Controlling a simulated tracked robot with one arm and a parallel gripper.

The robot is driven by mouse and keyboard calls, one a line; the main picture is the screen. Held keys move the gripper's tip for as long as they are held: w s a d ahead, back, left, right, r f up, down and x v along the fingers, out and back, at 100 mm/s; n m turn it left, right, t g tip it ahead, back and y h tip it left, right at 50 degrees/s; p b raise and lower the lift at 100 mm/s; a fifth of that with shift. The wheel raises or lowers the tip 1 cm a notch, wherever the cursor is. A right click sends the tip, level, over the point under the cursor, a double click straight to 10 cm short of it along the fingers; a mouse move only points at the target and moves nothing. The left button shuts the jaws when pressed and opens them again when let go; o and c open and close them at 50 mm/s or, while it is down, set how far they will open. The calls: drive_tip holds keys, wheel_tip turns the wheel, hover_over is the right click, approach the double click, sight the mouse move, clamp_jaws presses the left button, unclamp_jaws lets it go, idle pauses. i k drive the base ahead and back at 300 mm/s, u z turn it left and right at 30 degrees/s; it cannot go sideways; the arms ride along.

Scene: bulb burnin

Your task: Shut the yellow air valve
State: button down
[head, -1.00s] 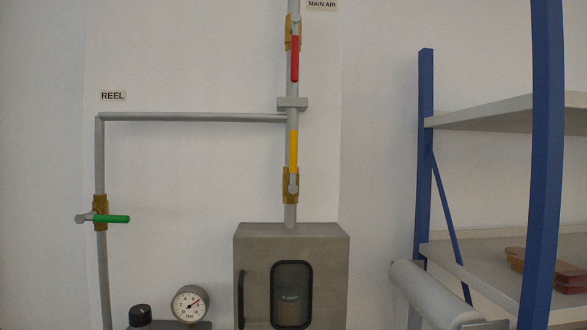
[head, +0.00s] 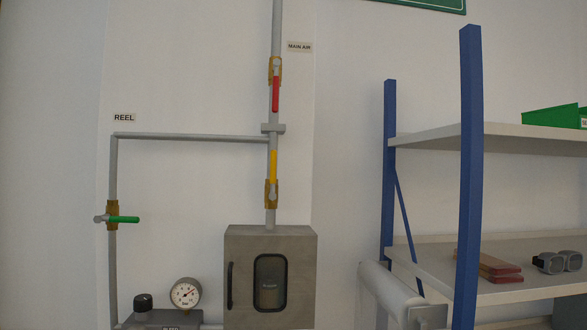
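The yellow valve handle (head: 273,166) is on the vertical grey pipe, above the grey cabinet. It points straight up, in line with the pipe, from its brass valve body (head: 271,194). On the same pipe higher up, a red valve handle (head: 276,94) hangs down along the pipe beside the MAIN AIR label (head: 299,47). A green valve handle (head: 123,219) sticks out to the right, across the left pipe, below the REEL label (head: 124,118). My gripper does not show in the head view.
A grey cabinet (head: 305,262) with a dark window stands under the pipe. A pressure gauge (head: 185,293) is at lower left. A shelf rack with blue posts (head: 470,180) and a white roll (head: 390,295) are on the right. Bare wall lies between pipe and rack.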

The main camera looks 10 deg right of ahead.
sight(273, 153)
drive_tip(key=k, duration=0.9)
drive_tip(key=z, duration=0.4)
drive_tip(key=i, duration=1.7)
drive_tip(key=u, duration=0.65)
drive_tip(key=i, duration=0.4)
drive_tip(key=u, duration=0.3)
